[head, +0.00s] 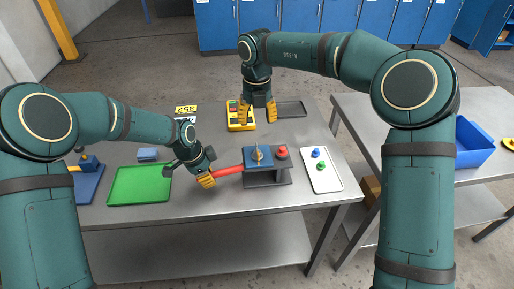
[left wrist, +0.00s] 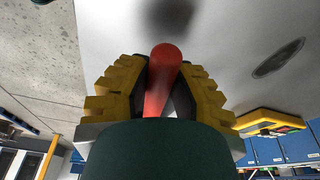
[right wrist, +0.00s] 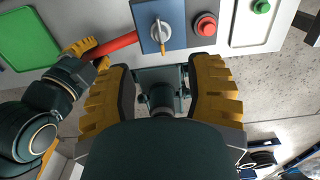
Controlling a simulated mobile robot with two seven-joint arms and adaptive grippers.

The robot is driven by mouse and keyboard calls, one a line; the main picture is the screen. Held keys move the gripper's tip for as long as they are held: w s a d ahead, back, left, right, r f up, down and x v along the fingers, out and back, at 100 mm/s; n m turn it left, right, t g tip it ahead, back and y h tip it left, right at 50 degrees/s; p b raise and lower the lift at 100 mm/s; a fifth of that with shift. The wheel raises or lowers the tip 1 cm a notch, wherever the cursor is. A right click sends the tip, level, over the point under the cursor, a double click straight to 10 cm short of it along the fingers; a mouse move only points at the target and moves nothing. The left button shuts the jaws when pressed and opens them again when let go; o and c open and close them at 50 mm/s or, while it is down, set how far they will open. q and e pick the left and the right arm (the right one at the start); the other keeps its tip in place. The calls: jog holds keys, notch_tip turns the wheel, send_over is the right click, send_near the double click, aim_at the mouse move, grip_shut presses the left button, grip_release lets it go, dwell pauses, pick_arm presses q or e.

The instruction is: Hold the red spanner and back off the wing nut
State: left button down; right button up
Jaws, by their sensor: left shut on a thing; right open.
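The red spanner (head: 229,170) is a red bar running from my left gripper to the blue-topped block (head: 250,162) on the table. My left gripper (head: 207,180) is shut on its handle; the left wrist view shows the red bar (left wrist: 162,75) between the yellow fingers. The wing nut (right wrist: 161,32), a pale metal piece with a yellowish pointed tip, sits on the blue block face in the right wrist view. My right gripper (head: 258,112) is open and empty, behind the block in the head view. How the spanner's far end meets the block is hidden.
A red button (head: 281,151) stands beside the wing nut on the grey fixture. A white tray (head: 333,182) with a blue and a green knob lies right of it. A green tray (head: 128,190) lies left. A yellow device (head: 233,122) and a dark tray (head: 291,108) are behind.

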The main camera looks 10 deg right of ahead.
aim_at(257, 148)
notch_tip(257, 148, down, 12)
jog(key=shift+r, duration=0.1)
dwell(0.4)
